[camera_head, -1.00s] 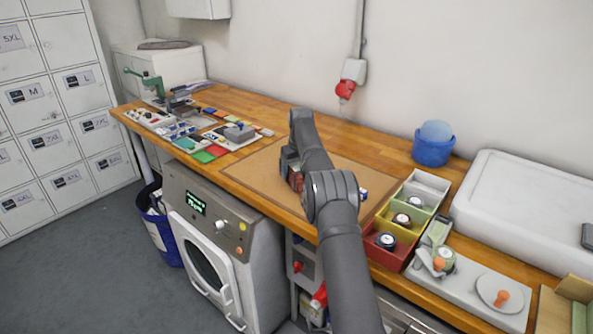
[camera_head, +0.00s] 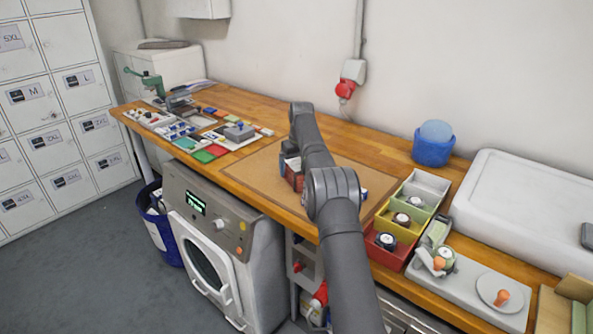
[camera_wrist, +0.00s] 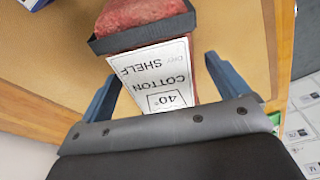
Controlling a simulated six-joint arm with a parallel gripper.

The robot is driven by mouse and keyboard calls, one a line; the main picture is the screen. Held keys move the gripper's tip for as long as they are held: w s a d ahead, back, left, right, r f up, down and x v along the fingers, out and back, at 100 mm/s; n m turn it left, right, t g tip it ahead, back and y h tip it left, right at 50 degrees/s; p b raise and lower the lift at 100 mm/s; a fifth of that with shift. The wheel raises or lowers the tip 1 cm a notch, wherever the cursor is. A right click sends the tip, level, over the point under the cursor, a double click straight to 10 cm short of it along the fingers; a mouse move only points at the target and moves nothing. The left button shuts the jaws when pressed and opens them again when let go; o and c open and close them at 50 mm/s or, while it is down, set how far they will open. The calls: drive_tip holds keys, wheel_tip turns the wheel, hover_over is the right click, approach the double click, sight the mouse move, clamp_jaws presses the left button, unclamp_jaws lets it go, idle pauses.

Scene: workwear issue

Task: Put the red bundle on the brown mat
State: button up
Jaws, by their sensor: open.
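The red bundle (camera_head: 298,183) rests on the brown mat (camera_head: 258,172) on the workbench, partly hidden by my arm. In the wrist view, the red bundle (camera_wrist: 150,14) has a dark band and a white label reading COTTON 40°. The tan mat surface (camera_wrist: 55,62) shows around it. My gripper (camera_wrist: 170,85) is open, its blue fingers on either side of the labelled end; tan surface shows between the left finger and the label. I cannot tell whether the right finger touches the bundle.
Red, yellow and grey bins (camera_head: 385,241) stand right of the mat, with a blue tub (camera_head: 433,150) behind. Colored cards and small items (camera_head: 203,156) lie to the left. A small blue-and-white item (camera_head: 364,194) shows just right of my arm.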

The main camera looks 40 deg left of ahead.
drive_tip(key=r, duration=0.3)
drive_tip(key=d+r, duration=0.1)
drive_tip(key=r, duration=0.6)
drive_tip(key=shift+s+d, duration=0.2)
drive_tip(key=shift+s, duration=0.1)
drive_tip(key=f, duration=0.4)
drive_tip(key=a+f, duration=0.1)
drive_tip(key=f, duration=0.7)
drive_tip(key=shift+w+a, duration=0.3)
wheel_tip(320, 180, up, 2)
drive_tip(key=shift+r, duration=0.85)
drive_tip(key=shift+f, duration=0.1)
